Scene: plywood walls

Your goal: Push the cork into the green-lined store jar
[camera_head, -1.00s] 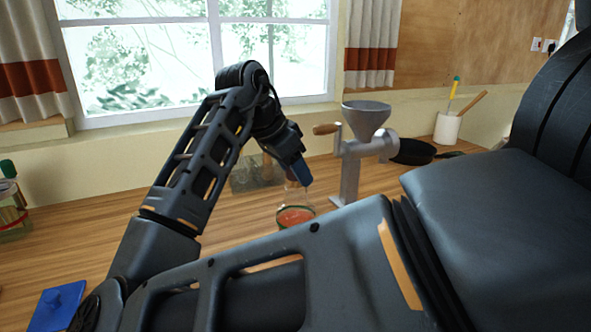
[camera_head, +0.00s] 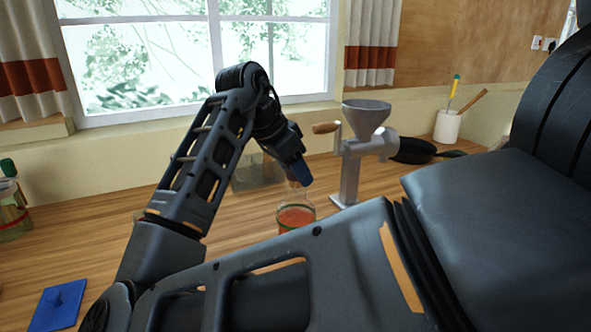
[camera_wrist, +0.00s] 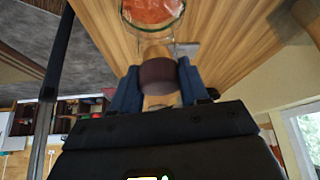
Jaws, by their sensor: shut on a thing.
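The store jar (camera_head: 296,218) is clear glass with orange-red contents and a green line around it. It stands upright on the wooden counter, below my gripper. My gripper (camera_head: 302,172) is above the jar, its blue fingers pointing down at it. In the wrist view my gripper (camera_wrist: 157,88) is shut on the cork (camera_wrist: 158,75), which has a dark brown top and a paler part towards the jar. The jar's round glass (camera_wrist: 152,12) shows at the top edge there. Whether the cork touches the jar's mouth I cannot tell.
A grey hand mill (camera_head: 362,145) with a wooden handle stands close to the right of the jar. A dark pan (camera_head: 412,150) is behind it.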

